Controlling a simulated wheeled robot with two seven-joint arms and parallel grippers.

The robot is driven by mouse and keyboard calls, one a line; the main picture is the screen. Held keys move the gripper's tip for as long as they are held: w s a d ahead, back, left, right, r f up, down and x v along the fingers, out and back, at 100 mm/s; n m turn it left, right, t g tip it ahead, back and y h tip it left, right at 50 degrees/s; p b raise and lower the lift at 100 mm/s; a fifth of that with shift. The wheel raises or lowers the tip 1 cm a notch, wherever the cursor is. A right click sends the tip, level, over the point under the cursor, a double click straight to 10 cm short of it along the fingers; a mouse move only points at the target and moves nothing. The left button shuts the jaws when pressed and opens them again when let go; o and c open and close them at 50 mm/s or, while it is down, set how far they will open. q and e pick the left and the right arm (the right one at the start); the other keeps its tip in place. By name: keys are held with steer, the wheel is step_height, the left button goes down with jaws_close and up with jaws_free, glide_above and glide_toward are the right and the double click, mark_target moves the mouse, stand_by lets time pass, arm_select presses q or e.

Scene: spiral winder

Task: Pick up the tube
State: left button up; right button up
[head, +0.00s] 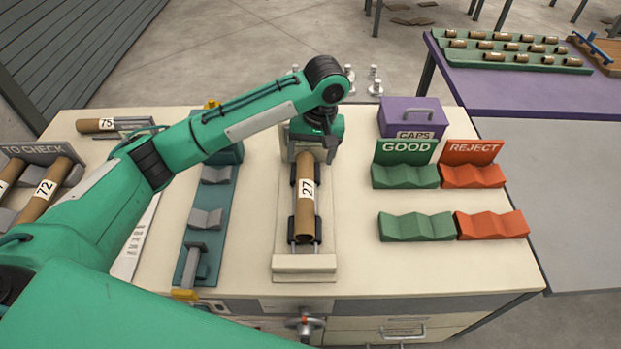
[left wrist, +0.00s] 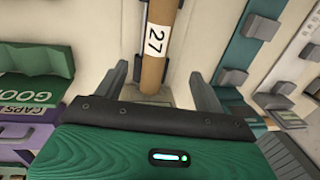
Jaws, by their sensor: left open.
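A brown cardboard tube labelled 27 (head: 304,210) lies lengthwise in a narrow fixture (head: 304,263) with rails and dark supports at the middle of the bench. My left gripper (head: 312,147) is over the tube's far end in the head view, hiding that end. In the left wrist view, the tube (left wrist: 155,45) runs between the two spread grey fingers of my left gripper (left wrist: 158,78). The fingers are open, with gaps on both sides of the tube. My right gripper is out of view.
Tube 75 (head: 97,125) and the TO CHECK rack (head: 40,152) with tube 72 (head: 46,190) are at left. A teal fixture (head: 193,232) stands beside the middle one. Green GOOD (head: 405,176) and red REJECT (head: 472,176) cradles and a purple CAPS box (head: 408,113) are at right.

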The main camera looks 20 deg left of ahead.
mark_target(306, 185)
arm_select(q)
steer(key=f, duration=0.2)
steer(key=f+p, duration=0.1)
steer(key=f, duration=0.2)
steer(key=a+f, duration=0.1)
steer(key=f, duration=0.1)
steer(key=shift+s+f, duration=0.25)
steer(key=shift+f, duration=0.3)
steer(key=shift+w+a+f+p, duration=0.1)
steer(key=shift+w+f+p, duration=0.05)
steer(key=shift+f+p, duration=0.6)
step_height(306, 185, down, 3)
steer(key=shift+w+a+f+p, duration=0.1)
steer(key=shift+w+f+p, duration=0.1)
steer(key=shift+p, duration=0.3)
steer(key=shift+f, duration=0.15)
steer(key=shift+s, duration=0.1)
steer(key=c, duration=1.2)
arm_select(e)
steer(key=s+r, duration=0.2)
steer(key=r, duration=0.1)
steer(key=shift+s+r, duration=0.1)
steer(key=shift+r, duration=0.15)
